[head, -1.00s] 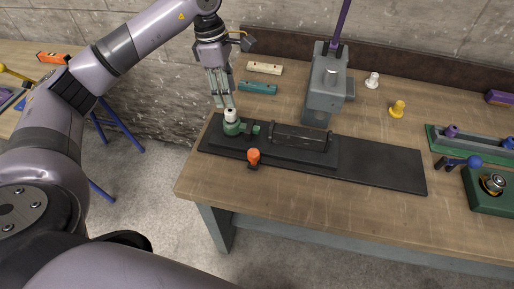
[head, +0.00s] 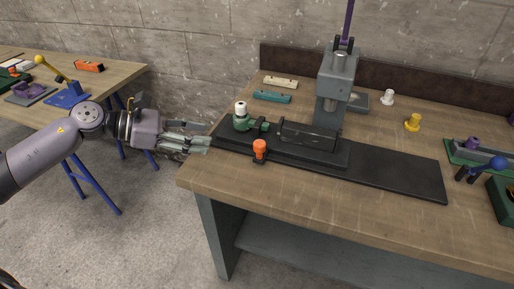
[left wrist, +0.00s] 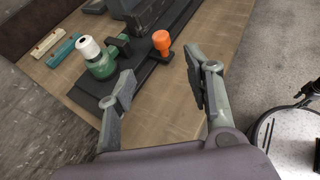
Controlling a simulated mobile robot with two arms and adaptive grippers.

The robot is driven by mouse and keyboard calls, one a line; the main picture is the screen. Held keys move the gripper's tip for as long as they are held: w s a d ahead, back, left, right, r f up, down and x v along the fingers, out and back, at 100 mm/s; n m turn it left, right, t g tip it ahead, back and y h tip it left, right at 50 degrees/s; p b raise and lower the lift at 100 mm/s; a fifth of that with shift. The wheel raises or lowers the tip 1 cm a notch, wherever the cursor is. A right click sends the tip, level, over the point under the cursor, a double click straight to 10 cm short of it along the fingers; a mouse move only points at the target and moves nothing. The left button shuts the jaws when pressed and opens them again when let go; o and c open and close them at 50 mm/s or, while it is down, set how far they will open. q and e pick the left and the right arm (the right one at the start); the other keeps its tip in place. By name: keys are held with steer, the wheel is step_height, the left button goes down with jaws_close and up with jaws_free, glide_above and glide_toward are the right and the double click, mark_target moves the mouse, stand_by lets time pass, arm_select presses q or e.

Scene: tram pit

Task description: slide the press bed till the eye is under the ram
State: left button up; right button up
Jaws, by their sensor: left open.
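The dark press bed (head: 335,151) sits on a long black base plate (head: 400,182) on the bench. At its left end is a green eye fitting (head: 243,123) with a white piece (head: 240,108) upright in it. The grey press (head: 336,85) with its ram stands behind the bed, right of the eye. An orange knob (head: 260,148) stands at the bed's front edge. My left gripper (head: 208,142) is open and empty, level, just left of the bed's end. In the left wrist view the green eye (left wrist: 103,65) and orange knob (left wrist: 162,42) lie beyond the spread fingers (left wrist: 160,76).
A teal bar (head: 272,97) and a cream bar (head: 281,82) lie behind the eye. A white piece (head: 388,97) and a yellow piece (head: 413,122) stand right of the press. A green tray (head: 460,154) is at the far right. The bench front is clear.

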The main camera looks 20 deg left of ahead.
mark_target(257, 143)
arm_select(q)
steer(key=p+x, duration=0.4)
steer(key=x, duration=1.1)
steer(key=shift+w+d+p, duration=0.1)
steer(key=shift+d+p, duration=0.1)
steer(key=shift+p, duration=0.1)
steer(key=shift+w+d+f, duration=0.35)
steer(key=shift+d, duration=0.15)
arm_select(e)
steer(key=shift+w+r, duration=0.1)
steer(key=shift+r, duration=2.4)
steer(key=shift+a, duration=0.1)
arm_select(q)
jaws_close()
arm_select(e)
steer(key=shift+a, duration=0.15)
